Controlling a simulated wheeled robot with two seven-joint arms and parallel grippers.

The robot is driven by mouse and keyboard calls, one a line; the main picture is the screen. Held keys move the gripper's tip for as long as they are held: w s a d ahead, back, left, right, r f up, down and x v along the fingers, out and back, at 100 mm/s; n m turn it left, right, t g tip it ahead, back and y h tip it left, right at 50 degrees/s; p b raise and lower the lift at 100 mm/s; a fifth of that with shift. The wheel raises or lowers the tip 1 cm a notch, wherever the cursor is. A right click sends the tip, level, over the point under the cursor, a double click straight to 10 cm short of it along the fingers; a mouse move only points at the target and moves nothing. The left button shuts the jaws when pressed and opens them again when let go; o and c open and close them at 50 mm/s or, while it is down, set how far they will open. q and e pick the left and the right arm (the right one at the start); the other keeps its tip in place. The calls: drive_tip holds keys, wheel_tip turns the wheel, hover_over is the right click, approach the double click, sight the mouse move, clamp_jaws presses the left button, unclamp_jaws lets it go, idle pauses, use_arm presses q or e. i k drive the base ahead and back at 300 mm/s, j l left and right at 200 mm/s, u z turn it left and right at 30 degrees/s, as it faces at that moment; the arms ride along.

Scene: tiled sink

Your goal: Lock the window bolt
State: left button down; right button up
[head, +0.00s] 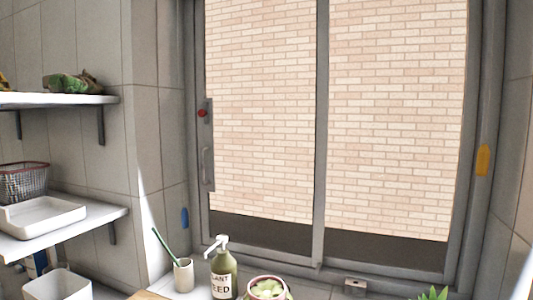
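The sliding window (319,130) has a grey frame and two panes, with a brick wall showing through them. A grey fitting with a red spot (203,113) sits on the left upright of the window frame. A vertical pull handle (207,168) is just below it. A small metal fitting (355,286) lies at the bottom of the frame, right of the middle upright. I cannot tell which fitting is the bolt, or whether it is locked. Neither of my grippers is in view.
A green pump bottle (223,277), a cup with a toothbrush (183,275) and a potted succulent (267,289) stand below the window. Shelves (70,235) with a white tray and a wire basket (24,184) are at left. A yellow tag (483,160) is on the right frame.

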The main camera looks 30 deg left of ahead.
sight(202, 112)
drive_tip(key=j+u, duration=0.1)
drive_tip(key=u, duration=1.25)
